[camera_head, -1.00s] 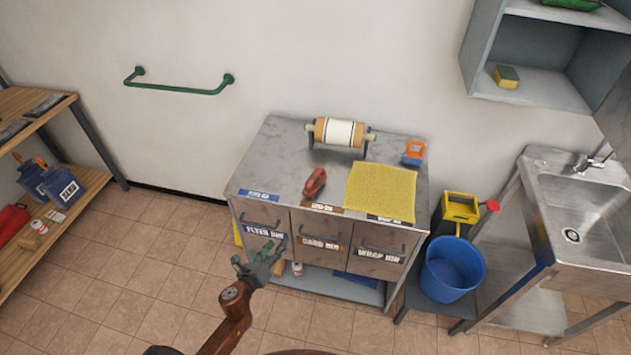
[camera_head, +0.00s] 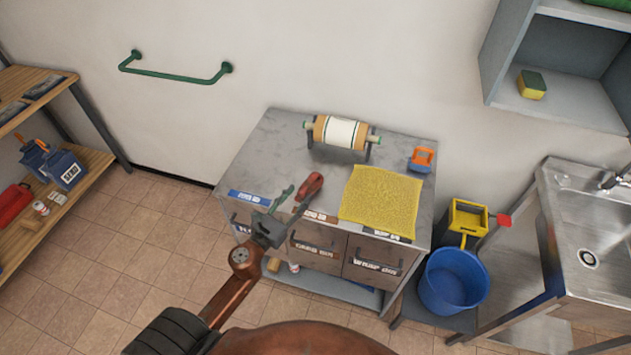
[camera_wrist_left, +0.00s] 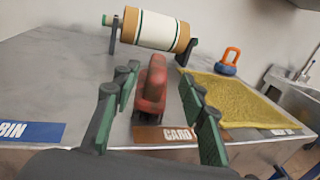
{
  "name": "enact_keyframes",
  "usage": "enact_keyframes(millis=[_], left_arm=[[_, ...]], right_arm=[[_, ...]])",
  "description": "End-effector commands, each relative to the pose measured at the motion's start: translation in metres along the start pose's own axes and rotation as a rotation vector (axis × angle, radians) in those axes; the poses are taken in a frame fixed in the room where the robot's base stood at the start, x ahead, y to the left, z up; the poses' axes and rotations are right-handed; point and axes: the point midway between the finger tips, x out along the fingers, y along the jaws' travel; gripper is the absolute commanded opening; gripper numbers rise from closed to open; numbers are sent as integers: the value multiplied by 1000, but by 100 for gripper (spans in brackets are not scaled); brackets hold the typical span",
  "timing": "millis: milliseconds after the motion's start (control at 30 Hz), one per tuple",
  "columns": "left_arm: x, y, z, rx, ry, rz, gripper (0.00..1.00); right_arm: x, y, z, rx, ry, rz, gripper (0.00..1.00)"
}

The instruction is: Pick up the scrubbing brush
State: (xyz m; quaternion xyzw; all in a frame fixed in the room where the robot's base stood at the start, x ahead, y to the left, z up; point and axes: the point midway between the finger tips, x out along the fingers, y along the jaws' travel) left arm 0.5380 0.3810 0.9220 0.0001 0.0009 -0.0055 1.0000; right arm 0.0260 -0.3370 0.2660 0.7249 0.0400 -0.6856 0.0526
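My left gripper (camera_head: 293,201) is open at the front edge of the cabinet, just short of the red object. In the left wrist view its green-padded fingers (camera_wrist_left: 158,100) stand to either side of the red object's near end, with gaps showing. My right gripper is not in view.
A paper roll on a stand (camera_head: 340,133) is behind the red object. A yellow cloth (camera_head: 380,202) lies to its right, with an orange-handled blue item (camera_head: 421,159) beyond. A blue bucket (camera_head: 453,281) and a sink (camera_head: 590,215) stand right of the cabinet.

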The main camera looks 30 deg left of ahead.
Motion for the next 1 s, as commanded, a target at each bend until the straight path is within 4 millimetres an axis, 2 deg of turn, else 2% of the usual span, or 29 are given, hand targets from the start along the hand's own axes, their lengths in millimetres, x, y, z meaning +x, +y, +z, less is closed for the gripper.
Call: enact_keyframes(millis=[233, 600, 900, 1000], left_arm=[[32, -8, 1, 1, -2, -18, 39], [80, -4, -3, 0, -1, -20, 39], [83, -3, -4, 0, 0, -18, 39], [83, -3, -4, 0, 0, -17, 33]], right_arm=[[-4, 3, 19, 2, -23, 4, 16], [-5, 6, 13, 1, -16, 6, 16], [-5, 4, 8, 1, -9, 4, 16], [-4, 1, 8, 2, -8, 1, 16]])
